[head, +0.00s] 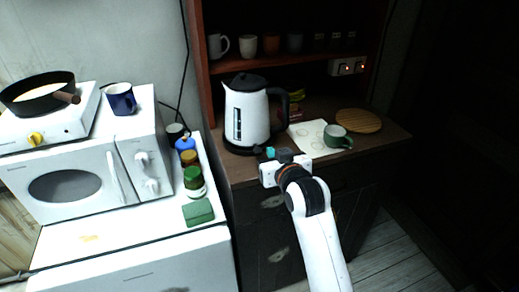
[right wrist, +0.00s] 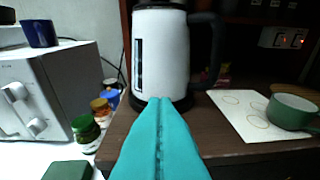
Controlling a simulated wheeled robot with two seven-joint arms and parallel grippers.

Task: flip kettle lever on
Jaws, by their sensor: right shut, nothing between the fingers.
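The kettle (head: 247,112) is white with a black lid, a black handle on its right side and a dark base. It stands upright on the dark wooden counter, and its body fills the upper middle of the right wrist view (right wrist: 175,50). I cannot make out the lever; the low part of the kettle is partly behind my fingers. My right gripper (head: 265,153) is in front of the kettle's base. Its teal fingers (right wrist: 158,102) are shut together and empty, pointing at the base; I cannot tell whether they touch. My left gripper is not in view.
A green mug (head: 336,136) and a white sheet (head: 309,138) lie right of the kettle, near a round wooden board (head: 358,121). A microwave (head: 80,170) and several jars stand left. A shelf (head: 290,58) with cups hangs above.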

